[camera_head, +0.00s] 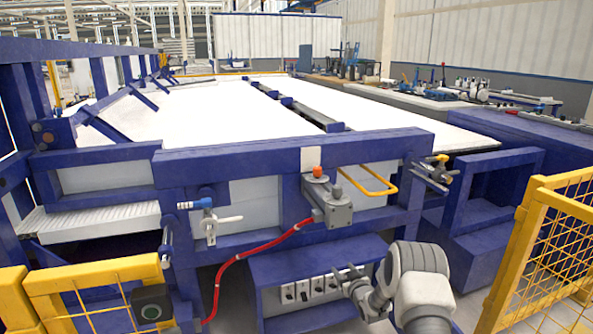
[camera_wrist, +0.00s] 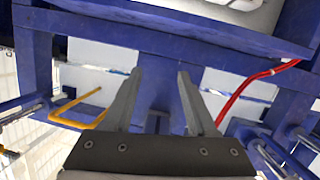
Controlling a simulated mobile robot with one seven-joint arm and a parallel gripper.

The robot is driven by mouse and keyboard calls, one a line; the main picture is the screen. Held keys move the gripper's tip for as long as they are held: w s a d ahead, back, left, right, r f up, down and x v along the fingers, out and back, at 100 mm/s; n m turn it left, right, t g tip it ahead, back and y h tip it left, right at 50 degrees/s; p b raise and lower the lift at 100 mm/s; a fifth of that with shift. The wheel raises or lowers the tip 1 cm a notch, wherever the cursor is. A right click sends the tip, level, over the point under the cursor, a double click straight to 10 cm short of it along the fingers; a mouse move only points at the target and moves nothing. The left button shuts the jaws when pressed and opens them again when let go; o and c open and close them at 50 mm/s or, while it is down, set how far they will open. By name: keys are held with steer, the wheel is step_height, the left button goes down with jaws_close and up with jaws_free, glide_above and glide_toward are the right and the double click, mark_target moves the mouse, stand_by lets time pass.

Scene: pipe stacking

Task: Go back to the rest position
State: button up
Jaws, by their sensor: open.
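My gripper (camera_head: 347,277) is at the lower middle of the head view, in front of the blue machine frame (camera_head: 270,155). In the wrist view my gripper (camera_wrist: 159,75) has its two grey fingers spread apart, with nothing between them. Behind the fingers are blue beams (camera_wrist: 165,55) of the machine, and the fingers appear clear of them. No pipe can be made out in either view.
A red hose (camera_head: 245,253) runs from a grey box (camera_head: 328,203) on the frame. A yellow handle (camera_head: 372,185) sticks out nearby. A blue box with sockets (camera_head: 310,290) is beside my gripper. Yellow mesh fences stand at right (camera_head: 553,245) and lower left (camera_head: 95,295).

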steer(key=s+d+r+m+g+h, duration=0.15)
steer(key=s+r, duration=0.25)
steer(key=r, duration=0.8)
steer(key=s+r+g+h, duration=0.1)
steer(key=s+r+g, duration=0.15)
steer(key=r, duration=0.85)
steer(key=s+r+m+g+h, duration=0.1)
steer(key=s+r, duration=0.4)
steer(key=s, duration=0.4)
steer(key=s+r, duration=0.6)
steer(key=s, duration=0.3)
steer(key=s+a+m+g, duration=0.1)
steer(key=s+a+g, duration=0.1)
steer(key=s, duration=1.2)
steer(key=s+a+g, duration=0.1)
steer(key=s+g, duration=0.1)
steer(key=s, duration=1.1)
step_height(320, 180, up, 28)
steer(key=p, duration=2.8)
steer(key=shift+s+f+y+p, duration=0.15)
steer(key=shift+f+y+p, duration=0.05)
steer(key=shift+y+p, duration=0.15)
